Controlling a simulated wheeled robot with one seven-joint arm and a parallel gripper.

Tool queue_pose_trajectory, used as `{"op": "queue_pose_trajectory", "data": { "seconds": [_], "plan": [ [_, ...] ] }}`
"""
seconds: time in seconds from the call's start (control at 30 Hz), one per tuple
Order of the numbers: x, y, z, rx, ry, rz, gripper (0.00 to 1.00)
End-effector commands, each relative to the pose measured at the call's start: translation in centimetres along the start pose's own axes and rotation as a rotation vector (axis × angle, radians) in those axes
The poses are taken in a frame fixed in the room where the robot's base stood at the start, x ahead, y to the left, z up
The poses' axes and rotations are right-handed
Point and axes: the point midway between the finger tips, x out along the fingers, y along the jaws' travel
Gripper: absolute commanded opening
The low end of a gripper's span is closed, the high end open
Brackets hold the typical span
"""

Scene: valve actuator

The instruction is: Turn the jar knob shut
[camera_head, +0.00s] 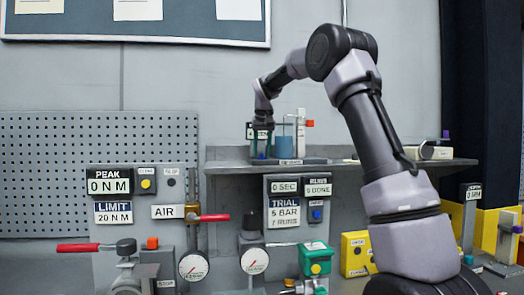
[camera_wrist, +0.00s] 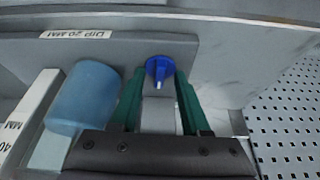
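The jar knob (camera_wrist: 158,68) is a round blue knob with a white pointer line, in the wrist view on the grey face of the jar's base (camera_wrist: 110,50). The pointer line points down in that picture. The blue jar (camera_wrist: 84,96) stands to the left of my gripper in the wrist view, and it shows on the shelf in the head view (camera_head: 285,140). My gripper (camera_wrist: 160,76) has its two green fingers apart, one on each side of the knob, with nothing clearly clamped. Whether a finger touches the knob cannot be told. In the head view my gripper (camera_head: 260,140) hangs at the shelf, left of the jar.
The grey shelf (camera_head: 440,164) carries the jar's base and a white upright post (camera_head: 301,128). Below are an air valve with a red lever (camera_head: 208,218), gauges (camera_head: 254,261) and display panels (camera_head: 299,199). A pegboard (camera_head: 60,165) is at left. Space above the shelf is mostly free.

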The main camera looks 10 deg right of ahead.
Motion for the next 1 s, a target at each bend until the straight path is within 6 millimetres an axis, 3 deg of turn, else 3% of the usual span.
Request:
{"op": "queue_pose_trajectory", "data": {
  "seconds": [0.23,0.7,1.0],
  "plan": [
    [-1.1,0.0,-0.1,0.0,0.003,-0.001,0.46],
    [-9.6,0.0,0.0,0.0,0.002,0.0,0.46],
    [-10.8,0.0,0.0,0.0,0.0,0.0,0.46]
  ]
}}
